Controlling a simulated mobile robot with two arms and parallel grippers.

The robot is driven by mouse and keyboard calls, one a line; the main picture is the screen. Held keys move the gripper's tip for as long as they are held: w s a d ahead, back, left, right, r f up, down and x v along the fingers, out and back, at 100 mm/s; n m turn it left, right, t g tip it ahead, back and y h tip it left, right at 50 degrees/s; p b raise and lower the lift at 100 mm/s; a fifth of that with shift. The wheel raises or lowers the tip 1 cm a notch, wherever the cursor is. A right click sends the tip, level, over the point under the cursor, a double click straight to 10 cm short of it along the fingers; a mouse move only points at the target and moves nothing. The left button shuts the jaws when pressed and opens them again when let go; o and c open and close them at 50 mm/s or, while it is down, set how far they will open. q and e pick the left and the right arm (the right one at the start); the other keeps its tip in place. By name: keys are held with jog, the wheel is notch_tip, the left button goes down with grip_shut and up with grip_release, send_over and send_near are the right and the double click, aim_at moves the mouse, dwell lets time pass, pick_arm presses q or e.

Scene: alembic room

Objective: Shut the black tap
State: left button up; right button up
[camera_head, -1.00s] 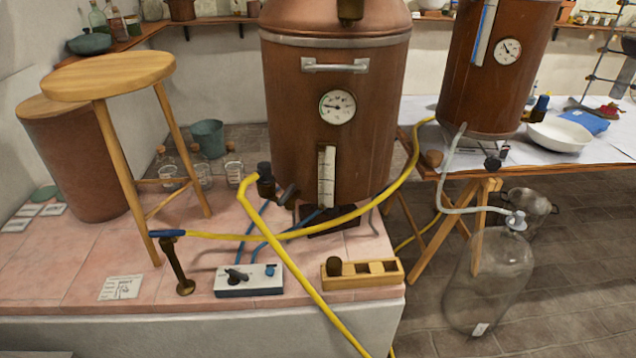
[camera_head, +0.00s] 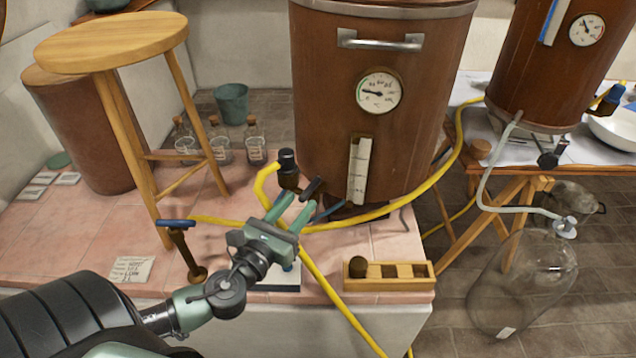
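A copper boiler (camera_head: 330,110) stands on the tiled ledge. Low on its front is a black fitting (camera_head: 288,168) with the yellow hose on it, and beside that a dark lever (camera_head: 313,188), which looks like the black tap's handle. My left gripper (camera_head: 295,205) reaches in from the lower left, its two green fingers apart and empty. Its fingertips are just below and left of the lever; I cannot tell whether they touch it. Another dark tap (camera_head: 548,159) sits under the second copper vessel at right. My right gripper is not in view.
The yellow hose (camera_head: 335,305) crosses close by my gripper. A blue-handled post (camera_head: 180,245) stands left of it. A stool (camera_head: 110,42) stands at left.

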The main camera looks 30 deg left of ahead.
aim_at(320, 177)
pick_arm(q)
jog(key=w, duration=0.4)
jog(key=w+p, duration=0.1)
jog(key=w, duration=0.2)
jog(key=shift+a+f, duration=0.1)
jog(key=shift+a, duration=0.15)
jog(key=shift+c, duration=0.4)
grip_shut()
